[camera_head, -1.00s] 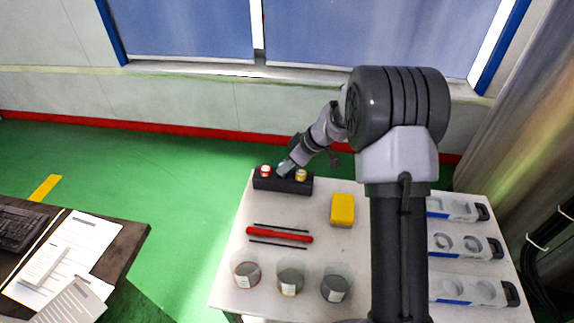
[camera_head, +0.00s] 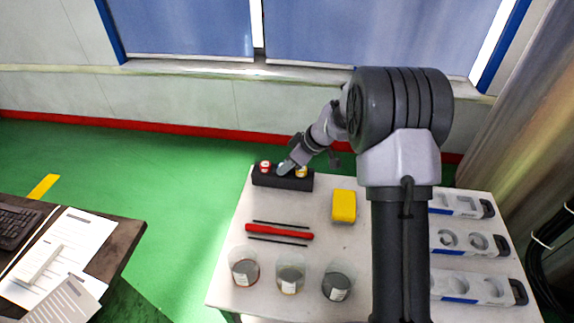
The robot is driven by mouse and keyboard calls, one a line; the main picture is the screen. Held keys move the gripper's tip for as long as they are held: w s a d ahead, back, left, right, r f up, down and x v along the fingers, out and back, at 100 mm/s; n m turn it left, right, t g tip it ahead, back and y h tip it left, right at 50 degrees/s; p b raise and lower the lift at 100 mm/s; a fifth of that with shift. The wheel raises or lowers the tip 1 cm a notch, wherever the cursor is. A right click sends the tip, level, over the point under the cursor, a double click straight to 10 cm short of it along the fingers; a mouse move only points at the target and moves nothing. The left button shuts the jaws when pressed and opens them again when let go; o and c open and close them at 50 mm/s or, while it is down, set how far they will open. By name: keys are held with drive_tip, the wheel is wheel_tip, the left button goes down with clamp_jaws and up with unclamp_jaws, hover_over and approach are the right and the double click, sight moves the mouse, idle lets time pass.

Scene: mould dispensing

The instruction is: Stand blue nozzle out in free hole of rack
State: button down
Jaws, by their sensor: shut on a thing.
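The black rack (camera_head: 268,181) stands at the far left corner of the white table. A red-topped nozzle (camera_head: 265,167) stands in its left end and a yellow-topped nozzle (camera_head: 302,172) in its right end. My gripper (camera_head: 284,168) is over the middle of the rack, between these two, tilted down from the right. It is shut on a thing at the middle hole. The blue nozzle cannot be made out; the gripper hides that spot.
A yellow block (camera_head: 344,206) lies right of the rack. A red bar (camera_head: 279,232) with thin dark rods lies in front. Three clear cups (camera_head: 290,276) stand at the near edge. White moulds (camera_head: 465,245) lie at the right. My arm covers the table's middle right.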

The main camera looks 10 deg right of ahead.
idle(0.3)
drive_tip(key=c, duration=1)
unclamp_jaws()
drive_tip(key=shift+o, duration=0.2)
drive_tip(key=shift+f, duration=0.1)
drive_tip(key=p+v, duration=0.5)
drive_tip(key=v, duration=1.2)
drive_tip(key=shift+r, duration=0.25)
